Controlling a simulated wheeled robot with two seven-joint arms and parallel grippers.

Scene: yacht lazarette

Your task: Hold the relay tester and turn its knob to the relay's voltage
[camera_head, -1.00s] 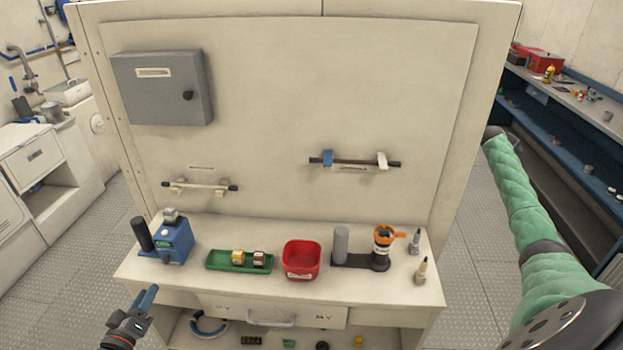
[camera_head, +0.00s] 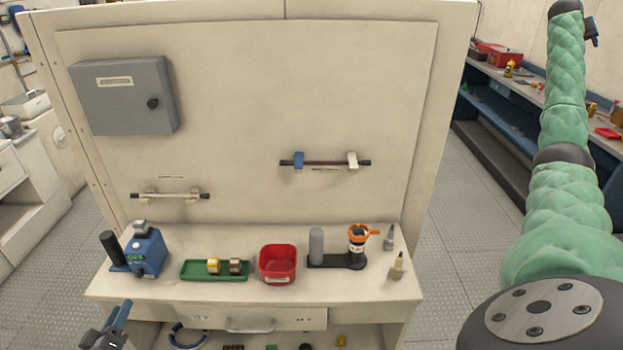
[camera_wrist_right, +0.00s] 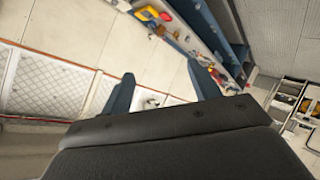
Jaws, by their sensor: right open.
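The relay tester (camera_head: 144,252) appears to be the blue box with a black upright grip, at the left of the white bench. A grey part sits on its top; a small dial-like mark shows on its front, too small to read. Two small relays, one yellow (camera_head: 213,265) and one brown (camera_head: 235,266), stand in a green tray (camera_head: 190,270) right of it. My left gripper (camera_head: 122,312) is low in front of the bench edge, apart from the tester; its finger gap is unclear. My right gripper (camera_wrist_right: 158,88) is open and empty, raised far to the right.
A red bin (camera_head: 278,279), a black stand with a grey cylinder (camera_head: 316,245) and an orange-rimmed cup (camera_head: 357,238), and two small bottles fill the bench's right part. A grey cabinet (camera_head: 125,97) and two rails are on the panel behind. A drawer (camera_head: 250,321) is below.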

